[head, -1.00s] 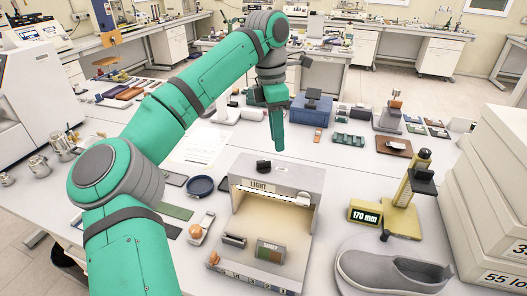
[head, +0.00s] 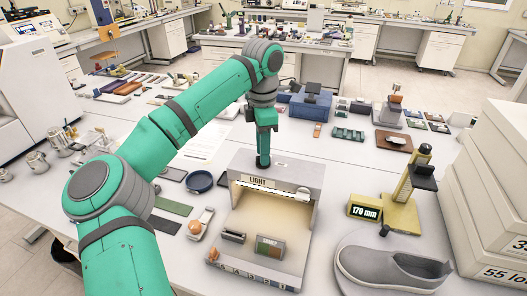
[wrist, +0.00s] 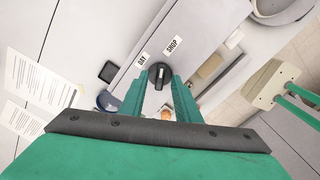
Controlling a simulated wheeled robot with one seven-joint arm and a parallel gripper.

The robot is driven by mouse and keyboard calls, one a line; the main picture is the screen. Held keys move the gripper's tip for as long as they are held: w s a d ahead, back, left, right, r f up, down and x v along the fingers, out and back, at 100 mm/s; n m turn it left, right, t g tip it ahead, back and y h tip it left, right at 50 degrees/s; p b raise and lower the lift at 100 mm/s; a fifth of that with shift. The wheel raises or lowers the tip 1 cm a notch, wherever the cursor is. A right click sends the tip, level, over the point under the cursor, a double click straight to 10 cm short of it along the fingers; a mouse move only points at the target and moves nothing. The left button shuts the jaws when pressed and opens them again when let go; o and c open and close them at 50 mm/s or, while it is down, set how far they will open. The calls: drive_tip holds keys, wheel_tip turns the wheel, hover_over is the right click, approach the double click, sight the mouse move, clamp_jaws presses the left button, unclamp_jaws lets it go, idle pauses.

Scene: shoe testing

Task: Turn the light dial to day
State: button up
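The light box (head: 306,178) is a grey booth with a lit interior and a "LIGHT" sign on its front top edge. Its black dial (wrist: 158,75) shows in the wrist view on the box's top, between my fingertips. A "DAY" label (wrist: 142,59) lies up and left of the dial, and a "SHOP" label (wrist: 173,46) lies up and right. The dial's exact pointing is hard to read. My gripper (wrist: 160,82) is open, with one finger on each side of the dial; contact cannot be told. In the head view my gripper (head: 263,162) points down at the box top and hides the dial.
A height gauge reading 170 mm (head: 400,215) and a grey shoe (head: 390,270) stand right of the box. White boxes (head: 490,200) are stacked at the far right. A dark blue round dish (head: 199,181) lies left of the box.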

drive_tip(key=shift+f, duration=0.35)
drive_tip(key=shift+c, duration=0.6)
clamp_jaws()
drive_tip(key=n, duration=0.5)
drive_tip(key=shift+n, duration=0.3)
drive_tip(key=n, duration=0.6)
drive_tip(key=shift+r+n, duration=0.1)
drive_tip(key=shift+n, duration=0.2)
